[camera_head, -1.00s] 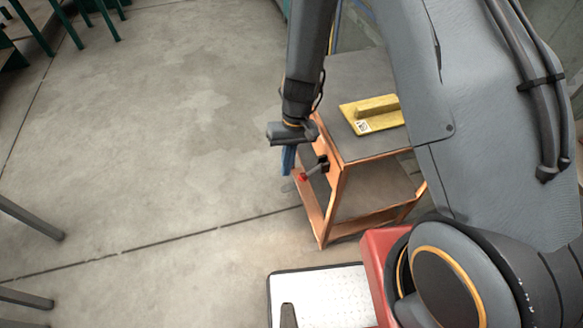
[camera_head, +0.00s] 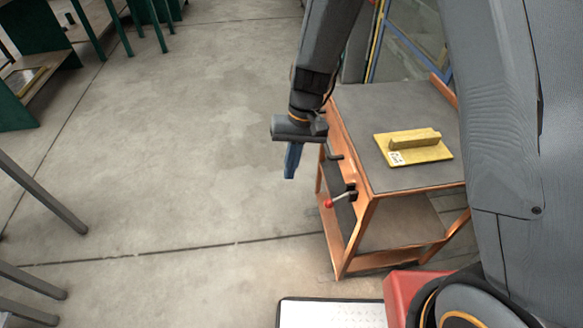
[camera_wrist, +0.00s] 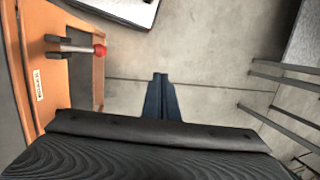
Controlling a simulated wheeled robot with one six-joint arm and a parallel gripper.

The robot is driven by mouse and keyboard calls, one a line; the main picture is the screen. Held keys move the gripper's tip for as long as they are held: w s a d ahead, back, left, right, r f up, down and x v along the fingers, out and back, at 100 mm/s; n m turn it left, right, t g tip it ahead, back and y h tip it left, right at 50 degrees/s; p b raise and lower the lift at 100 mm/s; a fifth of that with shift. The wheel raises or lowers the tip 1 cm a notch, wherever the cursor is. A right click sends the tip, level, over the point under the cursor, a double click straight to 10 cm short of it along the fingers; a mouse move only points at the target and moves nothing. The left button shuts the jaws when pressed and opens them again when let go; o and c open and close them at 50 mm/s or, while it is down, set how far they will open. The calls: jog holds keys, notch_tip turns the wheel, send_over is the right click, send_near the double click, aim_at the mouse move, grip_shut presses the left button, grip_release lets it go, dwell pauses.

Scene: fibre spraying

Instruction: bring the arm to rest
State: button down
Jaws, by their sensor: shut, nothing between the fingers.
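My gripper (camera_head: 290,165) hangs pointing down beside the left side of the orange cart, over bare floor. Its blue fingers are together and hold nothing. In the wrist view my gripper (camera_wrist: 160,80) also shows shut, with only concrete floor beyond its tips. My arm comes down from the top of the head view and is apart from the cart.
The orange cart (camera_head: 358,226) has a grey top bearing a yellow float (camera_head: 413,148). A red-tipped tool (camera_head: 339,198) sits in a holder on its side, also in the wrist view (camera_wrist: 80,49). Green tables (camera_head: 33,49) stand far left.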

jog(key=s+d+r+t, duration=0.1)
jog(key=s+d+r, duration=0.2)
jog(key=d, duration=0.4)
jog(key=s+d+r+m+t+h, duration=0.1)
jog(key=s+d+r, duration=0.1)
jog(key=d+r, duration=0.4)
jog(key=s+d+r+m+t+h, duration=0.1)
jog(key=s+d+r, duration=0.2)
jog(key=d, duration=0.6)
jog(key=shift+s+r, duration=0.3)
jog(key=shift+r, duration=0.4)
